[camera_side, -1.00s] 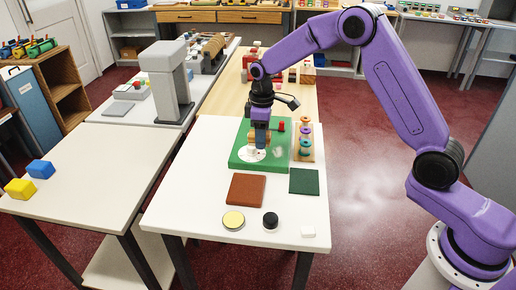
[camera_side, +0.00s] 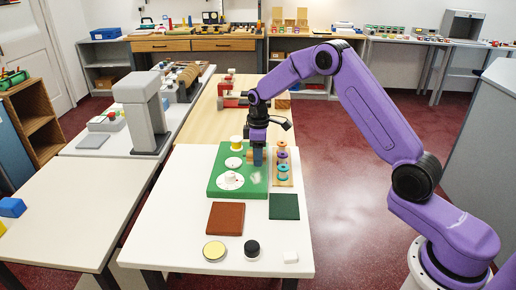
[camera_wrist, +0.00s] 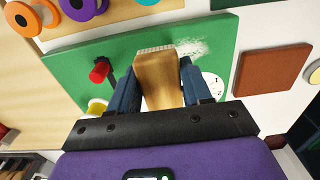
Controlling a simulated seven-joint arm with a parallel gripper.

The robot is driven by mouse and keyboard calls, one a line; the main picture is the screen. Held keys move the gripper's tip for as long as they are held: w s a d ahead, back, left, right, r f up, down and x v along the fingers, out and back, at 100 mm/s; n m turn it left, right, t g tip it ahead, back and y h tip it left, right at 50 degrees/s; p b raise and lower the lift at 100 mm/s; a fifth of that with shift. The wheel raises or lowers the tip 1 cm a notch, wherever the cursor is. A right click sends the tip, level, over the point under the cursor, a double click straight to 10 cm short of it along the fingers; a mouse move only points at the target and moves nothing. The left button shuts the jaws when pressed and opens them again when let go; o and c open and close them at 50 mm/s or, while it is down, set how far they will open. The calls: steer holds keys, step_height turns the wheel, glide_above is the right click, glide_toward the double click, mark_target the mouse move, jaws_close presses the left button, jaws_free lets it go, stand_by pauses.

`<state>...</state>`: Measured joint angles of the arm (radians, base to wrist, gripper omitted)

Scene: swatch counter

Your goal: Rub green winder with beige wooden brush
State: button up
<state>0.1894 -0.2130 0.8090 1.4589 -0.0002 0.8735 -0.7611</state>
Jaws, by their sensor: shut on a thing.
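My gripper (camera_side: 258,162) is over the right part of a green board (camera_side: 215,186), close to the winder rack. In the wrist view its blue fingers (camera_wrist: 155,82) are shut on the beige wooden brush (camera_wrist: 160,85). The brush's pale bristle end points at the board, beside a white smear (camera_wrist: 192,48); I cannot tell whether it touches. A teal-green winder (camera_side: 283,168) sits at the near end of a wooden rack, right of the board.
The board carries a white dial (camera_side: 229,181), a yellow spool (camera_side: 236,142) and a red knob (camera_wrist: 100,71). A brown mat (camera_side: 225,218), dark green mat (camera_side: 284,206), yellow disc (camera_side: 214,251), black-topped jar (camera_side: 251,249) and white block (camera_side: 290,257) lie in front.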

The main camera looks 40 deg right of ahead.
mark_target(258, 172)
step_height(258, 172, down, 4)
steer(key=shift+r, duration=0.25)
steer(key=shift+s+a+f, duration=0.1)
steer(key=shift+a+f, duration=0.1)
steer(key=shift+s+a+f, duration=0.15)
steer(key=shift+s+a, duration=2.4)
steer(key=shift+s, duration=0.1)
steer(key=shift+w+d+f, duration=0.1)
steer(key=shift+w+d, duration=0.4)
steer(key=shift+w, duration=0.05)
steer(key=shift+w+d+r, duration=0.2)
steer(key=shift+w+d, duration=0.25)
steer(key=shift+d, duration=0.05)
steer(key=shift+w+d+f, duration=0.15)
steer(key=shift+w+d, duration=1.6)
steer(key=shift+w, duration=0.05)
steer(key=shift+r, duration=4.1)
